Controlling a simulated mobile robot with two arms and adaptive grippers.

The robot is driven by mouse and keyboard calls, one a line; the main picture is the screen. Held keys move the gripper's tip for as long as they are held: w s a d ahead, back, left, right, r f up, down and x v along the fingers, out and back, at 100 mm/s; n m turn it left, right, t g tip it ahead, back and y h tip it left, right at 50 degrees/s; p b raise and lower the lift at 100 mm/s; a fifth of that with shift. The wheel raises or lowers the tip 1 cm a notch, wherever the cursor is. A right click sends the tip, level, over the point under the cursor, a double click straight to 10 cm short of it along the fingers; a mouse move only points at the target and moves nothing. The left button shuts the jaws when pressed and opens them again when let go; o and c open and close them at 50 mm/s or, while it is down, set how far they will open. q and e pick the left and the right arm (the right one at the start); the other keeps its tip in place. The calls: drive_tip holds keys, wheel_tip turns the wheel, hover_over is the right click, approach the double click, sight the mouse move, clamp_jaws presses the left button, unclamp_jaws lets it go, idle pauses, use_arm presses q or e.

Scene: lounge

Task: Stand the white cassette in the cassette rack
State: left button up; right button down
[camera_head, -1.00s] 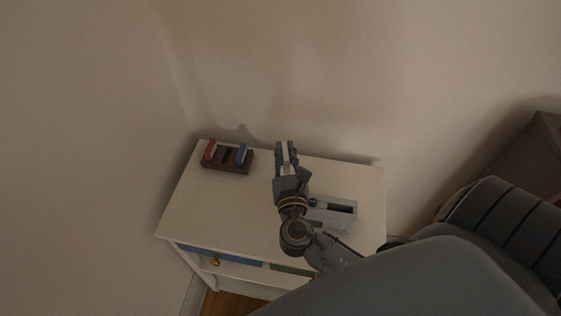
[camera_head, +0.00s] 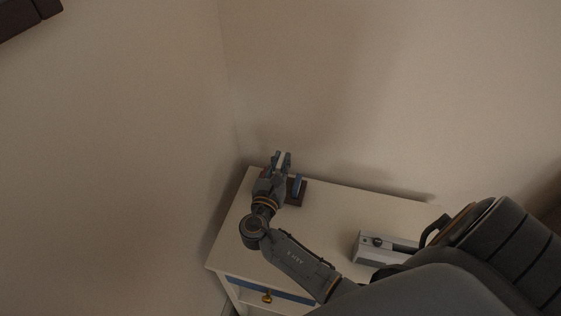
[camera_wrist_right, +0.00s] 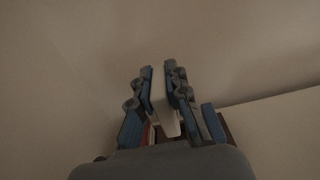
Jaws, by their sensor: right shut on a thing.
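The white cassette (camera_wrist_right: 164,112) is upright between the fingers of my right gripper (camera_head: 281,160), which is shut on it. It also shows as a pale strip in the head view (camera_head: 280,161). The gripper is at the dark brown cassette rack (camera_head: 300,201) and hides much of it. A blue cassette (camera_head: 298,185) stands in the rack's right part; it also shows in the wrist view (camera_wrist_right: 213,121). A sliver of the red cassette (camera_wrist_right: 149,134) shows to the left in the wrist view. I cannot tell whether the white cassette touches the rack. My left gripper is not in view.
The rack is on a white cabinet (camera_head: 330,214) in a wall corner, close to the back wall. A grey device (camera_head: 367,247) lies at the cabinet's right. The top between rack and device is clear. A dark object (camera_head: 28,20) is at the upper left.

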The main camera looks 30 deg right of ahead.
drive_tip(key=shift+f+b, duration=1.55)
drive_tip(key=shift+f, duration=0.2)
drive_tip(key=shift+w+f+b, duration=0.1)
drive_tip(key=shift+f+b, duration=0.5)
drive_tip(key=shift+f, duration=0.3)
drive_tip(key=shift+f+b, duration=0.7)
drive_tip(key=shift+f, duration=0.55)
drive_tip(key=c, duration=1.2)
unclamp_jaws()
drive_tip(key=shift+a, duration=0.1)
drive_tip(key=v, duration=1.2)
